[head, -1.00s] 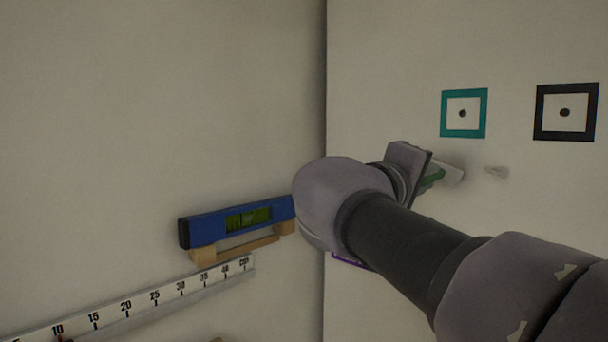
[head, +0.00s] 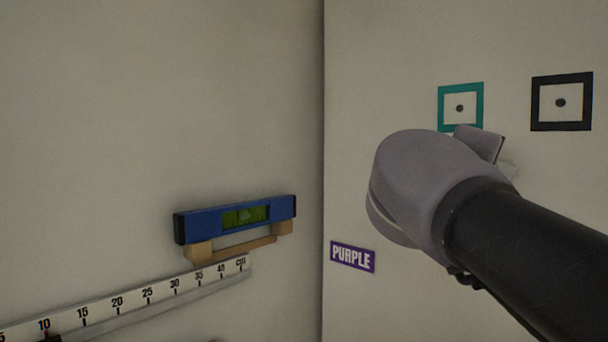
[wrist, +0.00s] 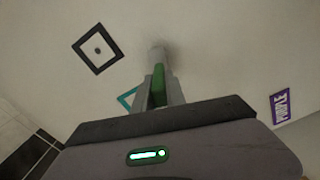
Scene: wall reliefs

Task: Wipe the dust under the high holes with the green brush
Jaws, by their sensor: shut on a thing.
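Two high holes are in the right wall, one in a teal frame (head: 460,108) and one in a black frame (head: 560,103). The black frame (wrist: 97,48) and part of the teal frame (wrist: 125,99) also show in the wrist view. My gripper (wrist: 157,92) is shut on the green brush (wrist: 158,84), whose pale head points at the wall. In the head view my gripper (head: 482,143) is just below the teal frame and the arm hides most of the brush. A greyish smudge beside the brush head could be dust or shadow; I cannot tell whether the head touches the wall.
A purple label reading PURPLE (head: 352,257) is on the right wall, left of my arm. On the left wall a blue spirit level (head: 236,219) rests on wooden brackets above a white ruler rail (head: 120,303). The upper left wall is bare.

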